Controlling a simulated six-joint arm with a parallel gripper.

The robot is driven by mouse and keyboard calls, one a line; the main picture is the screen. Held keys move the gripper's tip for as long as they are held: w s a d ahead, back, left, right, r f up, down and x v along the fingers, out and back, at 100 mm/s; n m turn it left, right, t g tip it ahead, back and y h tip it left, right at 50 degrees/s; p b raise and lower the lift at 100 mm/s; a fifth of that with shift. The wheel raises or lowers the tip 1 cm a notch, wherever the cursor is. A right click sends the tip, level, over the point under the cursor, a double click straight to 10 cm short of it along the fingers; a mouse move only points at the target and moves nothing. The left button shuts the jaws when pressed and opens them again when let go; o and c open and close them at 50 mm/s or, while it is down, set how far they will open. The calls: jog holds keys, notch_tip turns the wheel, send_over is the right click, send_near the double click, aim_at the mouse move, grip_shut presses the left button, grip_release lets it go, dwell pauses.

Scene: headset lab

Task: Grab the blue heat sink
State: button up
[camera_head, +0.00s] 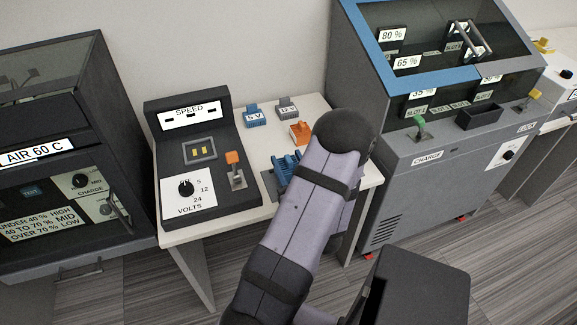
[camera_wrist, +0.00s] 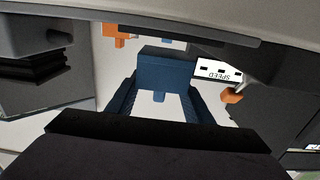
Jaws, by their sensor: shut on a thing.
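The blue heat sink (camera_head: 283,168) is on the right part of the white table, at its front, with blue fins showing. My arm covers its right side in the head view. In the wrist view a dark blue U-shaped body, which looks like the heat sink (camera_wrist: 167,68), fills the middle. My gripper (camera_wrist: 165,120) is shut on it; a dark bar of the gripper crosses the near side. The gripper is hidden behind my arm in the head view. I cannot tell whether the heat sink is clear of the table.
An orange finned block (camera_head: 300,132) stands just behind. A blue 5 V block (camera_head: 255,115) and a grey 12 V block (camera_head: 287,108) lie at the table's back. The SPEED console (camera_head: 205,170) is to the left. The charging station (camera_head: 430,150) is close on the right.

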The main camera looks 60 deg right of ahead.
aim_at(288, 158)
notch_tip(288, 158, up, 8)
jog(key=shift+f+p, duration=0.2)
jog(key=shift+p, duration=0.45)
